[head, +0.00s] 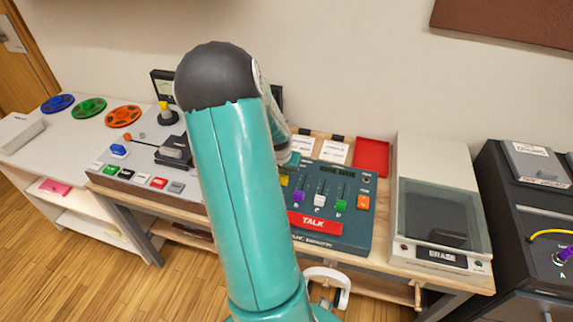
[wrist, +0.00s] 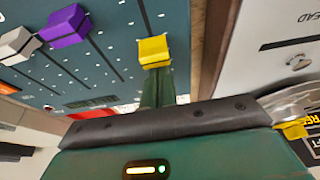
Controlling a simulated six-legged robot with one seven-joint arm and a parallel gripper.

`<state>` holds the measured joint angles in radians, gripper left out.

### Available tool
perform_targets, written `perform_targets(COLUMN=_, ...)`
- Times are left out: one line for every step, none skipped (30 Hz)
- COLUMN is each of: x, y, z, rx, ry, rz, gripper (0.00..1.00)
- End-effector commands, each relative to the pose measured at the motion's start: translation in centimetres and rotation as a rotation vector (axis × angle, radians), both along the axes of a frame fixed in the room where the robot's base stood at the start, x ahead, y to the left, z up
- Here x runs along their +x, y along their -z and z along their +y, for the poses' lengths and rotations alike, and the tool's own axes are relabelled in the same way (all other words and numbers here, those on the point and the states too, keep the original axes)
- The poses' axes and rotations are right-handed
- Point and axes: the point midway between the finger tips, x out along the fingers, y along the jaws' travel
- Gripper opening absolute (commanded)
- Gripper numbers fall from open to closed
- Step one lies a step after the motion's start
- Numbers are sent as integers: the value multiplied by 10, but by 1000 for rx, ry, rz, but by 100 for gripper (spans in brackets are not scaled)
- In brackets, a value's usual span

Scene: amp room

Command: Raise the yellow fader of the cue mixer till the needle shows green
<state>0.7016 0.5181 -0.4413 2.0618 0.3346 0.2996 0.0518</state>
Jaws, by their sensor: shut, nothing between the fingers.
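The cue mixer (head: 333,183) is a dark teal panel right of my arm in the head view, with several coloured faders. A bit of the yellow fader (head: 284,181) shows beside my arm. In the wrist view the yellow fader cap (wrist: 154,50) stands in its slot, near the purple (wrist: 66,25) and white (wrist: 17,45) caps. My gripper (wrist: 159,78) is shut and empty, its green fingers ending right at the yellow cap; I cannot tell whether they touch. A black-framed meter (head: 163,84) is partly hidden behind my arm; its needle is unreadable.
A red TALK bar (head: 314,224) lies in front of the faders. A grey lidded ERASE unit (head: 440,210) stands right of the mixer. A console with coloured buttons (head: 140,175) is to the left. My arm covers the middle of the bench.

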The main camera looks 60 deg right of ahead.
Motion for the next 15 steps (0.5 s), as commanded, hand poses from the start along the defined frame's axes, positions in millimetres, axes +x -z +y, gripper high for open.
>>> perform_targets(x=0, y=0, z=1, rx=0, ry=0, rz=0, gripper=0)
perform_targets(x=-1, y=0, z=1, rx=0, ry=1, rz=0, gripper=0)
perform_targets(x=-1, y=0, z=1, rx=0, ry=1, rz=0, gripper=0)
perform_targets(x=-1, y=0, z=1, rx=0, ry=1, rz=0, gripper=0)
perform_targets(x=-1, y=0, z=1, rx=0, ry=1, rz=0, gripper=0)
perform_targets(x=-1, y=0, z=1, rx=0, ry=1, rz=0, gripper=0)
perform_targets(x=-1, y=0, z=1, rx=0, ry=1, rz=0, gripper=0)
perform_targets(x=-1, y=0, z=1, rx=0, ry=1, rz=0, gripper=0)
perform_targets(x=-1, y=0, z=1, rx=0, ry=1, rz=0, gripper=0)
perform_targets(x=-1, y=0, z=3, rx=0, ry=0, rz=0, gripper=0)
perform_targets(x=-1, y=0, z=5, rx=0, ry=0, rz=0, gripper=0)
perform_targets(x=-1, y=0, z=9, rx=0, ry=0, rz=0, gripper=0)
perform_targets(x=-2, y=0, z=13, rx=1, ry=0, rz=-1, gripper=0)
perform_targets(x=-2, y=0, z=15, rx=0, ry=0, rz=-1, gripper=0)
perform_targets(x=-2, y=0, z=17, rx=0, ry=0, rz=-1, gripper=0)
